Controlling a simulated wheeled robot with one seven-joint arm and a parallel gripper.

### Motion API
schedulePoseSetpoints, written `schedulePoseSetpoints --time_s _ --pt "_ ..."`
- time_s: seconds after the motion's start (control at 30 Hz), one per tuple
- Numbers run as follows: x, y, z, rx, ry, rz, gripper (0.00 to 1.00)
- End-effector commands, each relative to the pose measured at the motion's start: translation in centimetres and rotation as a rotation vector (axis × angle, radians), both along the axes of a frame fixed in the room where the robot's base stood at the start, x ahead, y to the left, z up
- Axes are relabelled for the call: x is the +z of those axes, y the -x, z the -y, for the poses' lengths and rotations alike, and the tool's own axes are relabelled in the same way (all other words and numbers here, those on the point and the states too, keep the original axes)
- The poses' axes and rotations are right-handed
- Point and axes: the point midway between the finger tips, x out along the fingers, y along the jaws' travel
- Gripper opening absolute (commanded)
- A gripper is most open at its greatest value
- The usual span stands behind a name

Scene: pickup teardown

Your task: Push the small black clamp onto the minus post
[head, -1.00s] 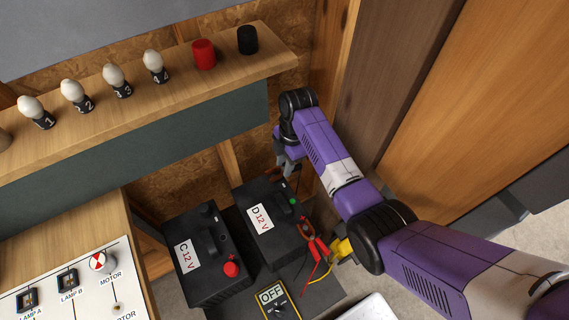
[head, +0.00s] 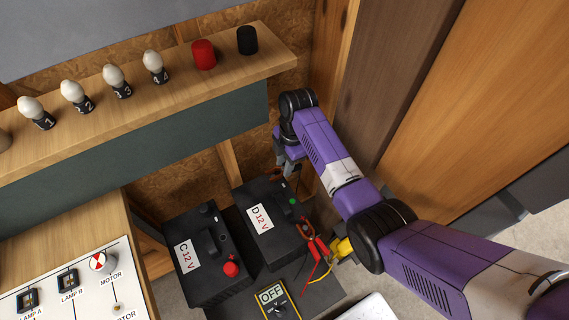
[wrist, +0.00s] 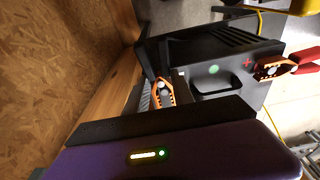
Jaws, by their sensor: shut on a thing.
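My gripper (head: 287,168) is shut on the small black clamp, beside the back end of battery D (head: 268,228). In the wrist view the clamp's orange-copper jaws (wrist: 164,93) show just beyond my palm, at the battery's near left corner. A grey rounded piece, apparently the minus post (wrist: 161,84), shows between the jaws. I cannot tell how far down the jaws sit around it. The clamp's black body is mostly hidden by my gripper. In the head view my gripper hides the minus post.
A red-handled clamp (wrist: 285,66) sits at battery D's plus end. Battery C (head: 208,258) stands left of D. A meter marked OFF (head: 277,300) lies in front. The wood wall (wrist: 55,70) is close beside my gripper. A shelf (head: 150,85) holds bulbs and caps.

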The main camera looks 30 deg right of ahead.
Motion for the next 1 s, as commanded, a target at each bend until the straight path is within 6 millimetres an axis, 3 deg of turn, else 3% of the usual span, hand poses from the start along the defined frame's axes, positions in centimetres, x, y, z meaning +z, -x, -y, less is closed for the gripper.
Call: schedulePoseSetpoints --time_s 1.0 --pt "-1.6 0.0 0.0 0.000 0.000 0.000 0.00"
